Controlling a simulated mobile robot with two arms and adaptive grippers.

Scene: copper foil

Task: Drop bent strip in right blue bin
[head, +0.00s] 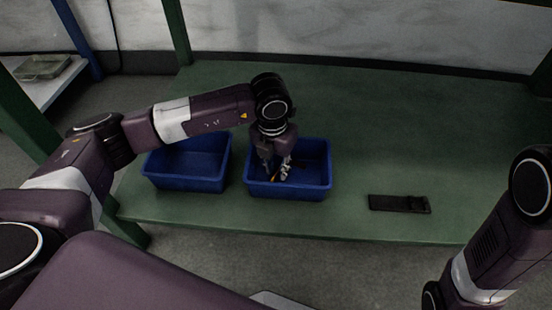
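The right blue bin (318,186) stands on the green table near its front edge. My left gripper (276,175) points down into this bin, its fingers below the rim level in the picture. The two fingers look spread apart. A small copper-orange strip (274,178) shows between and just below the fingertips; its full shape is partly hidden, and I cannot tell whether it touches a finger or the bin floor. My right gripper is outside the picture; only part of my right arm shows at the right.
A second blue bin (187,168) stands just left of the right one and looks empty where visible. A flat dark object (399,203) lies on the green table (420,120) to the right. The table's back and right are clear. A shelf (45,90) stands far left.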

